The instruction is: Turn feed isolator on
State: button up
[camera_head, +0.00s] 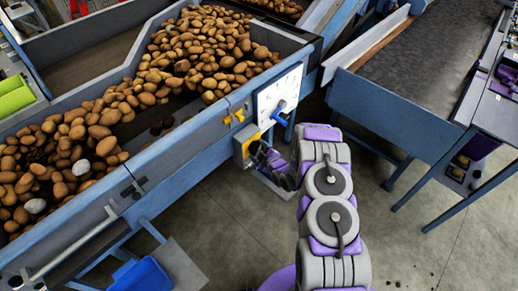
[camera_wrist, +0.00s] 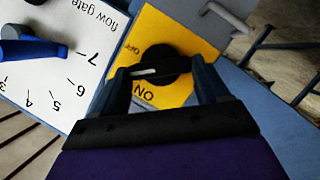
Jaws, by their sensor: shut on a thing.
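The feed isolator is a black rotary knob (camera_wrist: 166,66) on a yellow plate (camera_wrist: 190,30) marked OFF and ON in the wrist view. A white line on the knob lies roughly level in the picture, between the two words. My gripper (camera_wrist: 165,72) has one finger on each side of the knob and is shut on it. In the head view the yellow isolator box (camera_head: 243,143) sits on the side of the blue machine, and my gripper (camera_head: 262,153) is at it. The knob is hidden by my gripper there.
A white flow gate dial (camera_wrist: 65,60) with a blue handle (camera_wrist: 30,50) is right beside the isolator. A grey bracket (camera_wrist: 228,16) stands off the other side. The potato bed (camera_head: 180,75) lies behind; a conveyor (camera_head: 415,60) stands at the right, with open floor between.

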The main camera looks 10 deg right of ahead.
jog(key=n, duration=0.1)
jog(key=n+t+p, duration=0.1)
jog(key=n+t+h, duration=0.1)
jog(key=n, duration=0.1)
jog(key=shift+s+a+f+p, duration=0.2)
jog(key=shift+s+f+p, duration=0.05)
jog(key=shift+f+p, duration=0.15)
jog(key=shift+f+n+t+p, duration=0.15)
jog(key=shift+n+t, duration=0.25)
jog(key=shift+n, duration=0.55)
jog(key=shift+f+n+t+p, duration=0.15)
jog(key=shift+n+t, duration=0.25)
jog(key=shift+n, duration=0.55)
jog(key=o, duration=0.8)
jog(key=shift+o, duration=1.3)
jog(key=shift+r, duration=0.1)
jog(key=p+v, duration=0.2)
jog(key=v, duration=1.5)
jog(key=shift+f, duration=0.3)
jog(key=shift+s, duration=0.1)
